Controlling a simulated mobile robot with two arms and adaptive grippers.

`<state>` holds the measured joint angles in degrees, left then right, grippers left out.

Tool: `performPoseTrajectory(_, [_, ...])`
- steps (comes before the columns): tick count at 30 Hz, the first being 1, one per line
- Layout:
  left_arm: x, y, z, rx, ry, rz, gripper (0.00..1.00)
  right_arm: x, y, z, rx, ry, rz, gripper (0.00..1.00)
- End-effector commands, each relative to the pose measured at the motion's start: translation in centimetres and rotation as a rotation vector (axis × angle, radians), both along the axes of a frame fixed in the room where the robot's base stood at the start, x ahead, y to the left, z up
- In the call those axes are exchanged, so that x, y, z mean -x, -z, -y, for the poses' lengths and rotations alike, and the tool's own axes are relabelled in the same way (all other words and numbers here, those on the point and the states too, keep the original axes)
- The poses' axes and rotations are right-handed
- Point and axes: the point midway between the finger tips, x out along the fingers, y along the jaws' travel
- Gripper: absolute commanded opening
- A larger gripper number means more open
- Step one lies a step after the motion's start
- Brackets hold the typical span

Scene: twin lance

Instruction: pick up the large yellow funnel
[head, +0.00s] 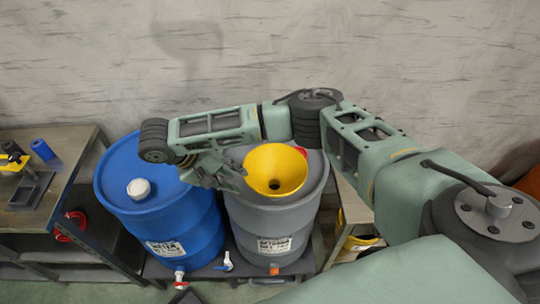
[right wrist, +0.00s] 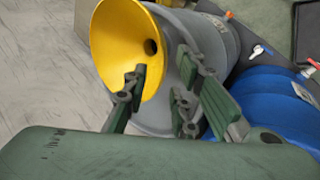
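The large yellow funnel (head: 275,166) sits on top of the grey drum (head: 272,222), its wide mouth facing up. My right gripper (head: 228,178) is at the funnel's left rim in the head view, above the gap between the drums. In the right wrist view the gripper (right wrist: 160,88) is open. One finger overlaps the inside of the funnel (right wrist: 112,48), and the other fingers are outside its rim, with a gap between. I cannot tell whether any finger touches the rim. My left gripper is not in view.
A blue drum (head: 158,215) with a white cap (head: 139,188) stands left of the grey drum. A workbench (head: 60,165) at the left holds a blue cylinder (head: 42,149) and a yellow-and-black tool. A wall is behind.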

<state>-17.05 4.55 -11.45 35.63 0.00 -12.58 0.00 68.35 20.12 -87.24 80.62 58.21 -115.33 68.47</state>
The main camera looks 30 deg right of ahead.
Motion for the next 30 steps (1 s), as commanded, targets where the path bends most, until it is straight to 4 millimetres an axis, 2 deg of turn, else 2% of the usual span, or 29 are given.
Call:
performPoseTrajectory(9, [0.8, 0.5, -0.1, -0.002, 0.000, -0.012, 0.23, 0.9, 3.4, 2.0, -0.002, 0.002, -0.006, 0.25])
performPoseTrajectory(16, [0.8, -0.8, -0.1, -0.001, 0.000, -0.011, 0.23, 1.3, 5.5, 3.8, -0.001, 0.000, -0.001, 0.25])
performPoseTrajectory(24, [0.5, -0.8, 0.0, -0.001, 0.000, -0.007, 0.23, 1.3, 6.2, 4.0, -0.004, -0.001, 0.000, 0.25])
performPoseTrajectory(30, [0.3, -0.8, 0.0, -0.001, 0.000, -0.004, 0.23, 1.3, 6.1, 4.0, -0.003, -0.001, 0.000, 0.09])
